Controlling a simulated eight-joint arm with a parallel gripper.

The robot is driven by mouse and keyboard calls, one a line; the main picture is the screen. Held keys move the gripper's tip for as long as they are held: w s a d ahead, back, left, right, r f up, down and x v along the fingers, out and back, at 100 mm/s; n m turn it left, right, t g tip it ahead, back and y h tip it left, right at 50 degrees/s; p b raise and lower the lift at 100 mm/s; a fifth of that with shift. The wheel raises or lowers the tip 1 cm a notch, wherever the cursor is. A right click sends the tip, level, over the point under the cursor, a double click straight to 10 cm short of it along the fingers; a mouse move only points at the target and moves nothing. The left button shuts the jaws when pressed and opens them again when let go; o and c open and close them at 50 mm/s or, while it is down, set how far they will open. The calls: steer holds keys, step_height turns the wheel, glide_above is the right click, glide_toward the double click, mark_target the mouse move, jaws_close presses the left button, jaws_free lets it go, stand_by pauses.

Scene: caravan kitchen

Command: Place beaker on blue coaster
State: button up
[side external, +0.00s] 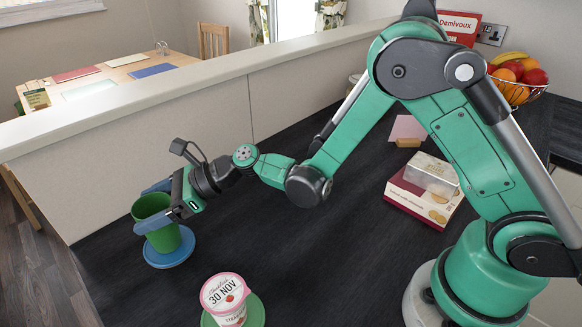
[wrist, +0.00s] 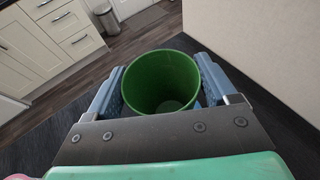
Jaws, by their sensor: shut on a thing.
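The green beaker (side external: 160,234) is upright at the left end of the dark worktop. It is over the blue coaster (side external: 182,252); I cannot tell for certain whether its base touches the coaster. My gripper (side external: 148,208) is shut on the beaker, with a blue finger on each side near its rim. In the wrist view the beaker (wrist: 162,82) sits between the two fingers (wrist: 161,88), and its inside looks empty.
A yoghurt pot (side external: 226,297) stands on a green coaster (side external: 254,311) at the front. Boxes (side external: 425,199) lie to the right, with a fruit bowl (side external: 516,93) behind. A low wall (side external: 180,118) runs along the back. The worktop's left edge is close to the coaster.

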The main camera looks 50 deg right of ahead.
steer(key=o, duration=1.1)
steer(key=shift+f, duration=0.15)
steer(key=shift+s+d+r, duration=0.1)
steer(key=shift+d+r, duration=0.1)
steer(key=shift+r, duration=0.05)
steer(key=s+d+r+n+h, duration=0.3)
steer(key=s+d+n+h, duration=0.3)
steer(key=d+n, duration=0.4)
steer(key=s+d+r+n+h, duration=0.3)
steer(key=s+d+n+h, duration=0.3)
steer(key=n, duration=0.8)
steer(key=s+d, duration=0.3)
steer(key=d, duration=0.1)
steer(key=shift+d, duration=0.3)
